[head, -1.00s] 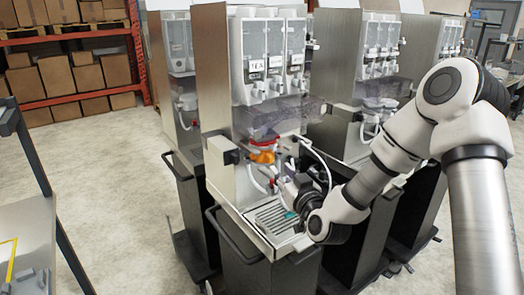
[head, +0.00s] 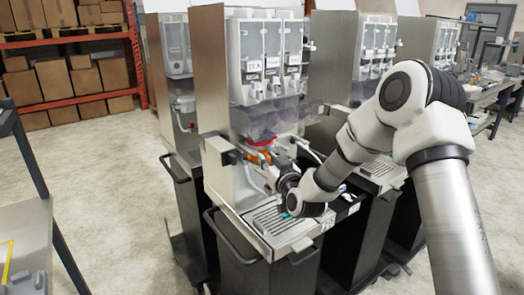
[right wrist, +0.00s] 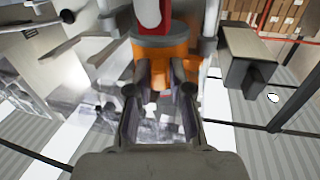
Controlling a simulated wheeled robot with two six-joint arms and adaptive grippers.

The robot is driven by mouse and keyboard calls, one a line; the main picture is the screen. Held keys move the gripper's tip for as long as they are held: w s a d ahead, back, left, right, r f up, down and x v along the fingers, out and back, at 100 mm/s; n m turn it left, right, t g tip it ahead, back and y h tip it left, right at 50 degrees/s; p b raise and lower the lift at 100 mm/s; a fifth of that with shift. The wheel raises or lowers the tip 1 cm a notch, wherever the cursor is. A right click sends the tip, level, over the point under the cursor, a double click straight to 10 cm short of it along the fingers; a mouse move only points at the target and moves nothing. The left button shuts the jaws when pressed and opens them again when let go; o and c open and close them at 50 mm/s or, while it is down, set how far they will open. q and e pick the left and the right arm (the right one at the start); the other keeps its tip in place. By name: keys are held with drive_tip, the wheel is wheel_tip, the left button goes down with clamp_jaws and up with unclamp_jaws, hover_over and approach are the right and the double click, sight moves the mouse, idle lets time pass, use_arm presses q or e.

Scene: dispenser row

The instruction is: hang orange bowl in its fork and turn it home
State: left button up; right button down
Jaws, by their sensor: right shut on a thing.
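The orange bowl (head: 255,158) is at the front of the nearest dispenser, just below a red part (head: 262,142). In the right wrist view the orange bowl (right wrist: 172,50) lies at the fingertips, under a red and white part. My right gripper (right wrist: 160,72) is shut on the bowl; in the head view the gripper (head: 272,163) reaches it from the right and hides part of it. I cannot make out the fork clearly or tell whether the bowl sits in it. My left gripper is out of view.
The nearest dispenser (head: 222,75) has clear canisters above and a slotted drip tray (head: 275,224) below the bowl. A grey box (head: 219,152) sticks out at the left of the bowl. A white hose runs close beside the gripper. Similar dispensers stand on both sides.

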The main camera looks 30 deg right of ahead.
drive_tip(key=shift+a, duration=0.15)
idle(0.6)
drive_tip(key=m+h, duration=0.1)
drive_tip(key=a+h+b, duration=0.1)
drive_tip(key=shift+m+g+h, duration=0.3)
drive_tip(key=shift+m+h, duration=0.1)
drive_tip(key=m+h, duration=0.1)
drive_tip(key=a+g+h, duration=0.1)
drive_tip(key=shift+w+m+h, duration=0.2)
drive_tip(key=shift+m+h, duration=0.1)
drive_tip(key=shift+m, duration=0.1)
drive_tip(key=shift+d, duration=0.1)
